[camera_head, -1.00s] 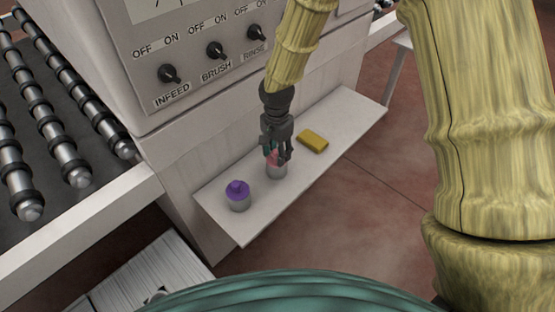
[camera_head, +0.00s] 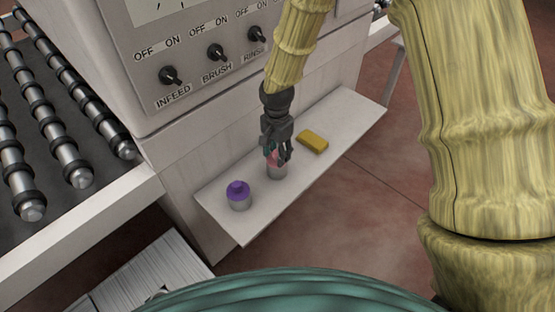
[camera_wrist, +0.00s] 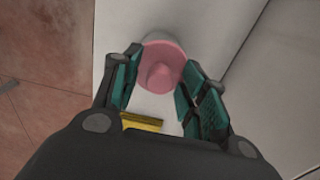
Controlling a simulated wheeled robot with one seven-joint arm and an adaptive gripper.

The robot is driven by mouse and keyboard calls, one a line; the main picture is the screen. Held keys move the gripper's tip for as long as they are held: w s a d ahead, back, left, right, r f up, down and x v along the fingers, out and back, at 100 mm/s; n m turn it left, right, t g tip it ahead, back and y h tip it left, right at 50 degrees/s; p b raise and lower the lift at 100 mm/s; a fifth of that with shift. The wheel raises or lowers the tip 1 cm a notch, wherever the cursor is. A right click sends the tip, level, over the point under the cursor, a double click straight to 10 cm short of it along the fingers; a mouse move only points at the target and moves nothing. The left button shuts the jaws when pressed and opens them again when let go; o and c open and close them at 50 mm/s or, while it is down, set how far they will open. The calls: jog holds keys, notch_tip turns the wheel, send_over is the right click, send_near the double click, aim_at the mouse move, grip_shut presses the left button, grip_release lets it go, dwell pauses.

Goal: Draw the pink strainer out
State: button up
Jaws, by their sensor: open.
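The pink strainer (camera_wrist: 160,70) sits in a grey cup-like holder (camera_head: 277,172) on the white shelf (camera_head: 300,165). In the wrist view its round pink top and central knob show between my fingers. My gripper (camera_head: 277,158) is open and points down over it, with a teal-padded finger on each side of the pink top. In the wrist view my gripper (camera_wrist: 158,85) shows a gap around the knob; I cannot tell whether either finger touches the rim. In the head view the fingers hide most of the pink part.
A purple-topped strainer (camera_head: 238,189) stands in a similar grey holder (camera_head: 240,203) to the left. A yellow block (camera_head: 313,141) lies on the shelf to the right, close to my gripper. The machine panel with knobs (camera_head: 216,52) rises behind the shelf.

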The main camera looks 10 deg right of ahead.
grip_shut()
jog(key=shift+r+p, duration=0.65)
jog(key=shift+p, duration=0.05)
dwell(0.7)
jog(key=shift+r+p, duration=2.8)
jog(key=shift+r, duration=0.85)
jog(key=shift+r+p, duration=1.65)
jog(key=shift+r, duration=0.35)
